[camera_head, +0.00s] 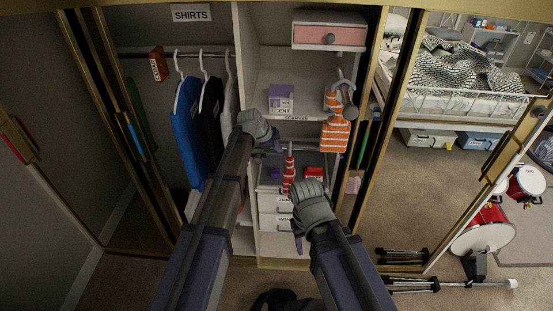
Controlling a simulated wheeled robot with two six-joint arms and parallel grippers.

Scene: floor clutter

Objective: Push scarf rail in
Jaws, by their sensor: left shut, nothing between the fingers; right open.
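A thin metal rail (304,151) runs below the shelf edge labelled SCARVES (296,118), and I take it to be the scarf rail. A red striped scarf (289,170) hangs there, and an orange striped scarf (336,136) hangs to its right. My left gripper (272,134) is shut and empty at the left of the rail, near the closet divider. Whether it touches the rail I cannot tell. My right gripper (311,185) is open, lower down in front of the small drawers. My arms hide part of the closet.
A pink-fronted drawer (315,36) juts out above. Shirts (187,125) hang at left. White drawers (276,204) are below. A door frame and drum set (484,232) lie to the right.

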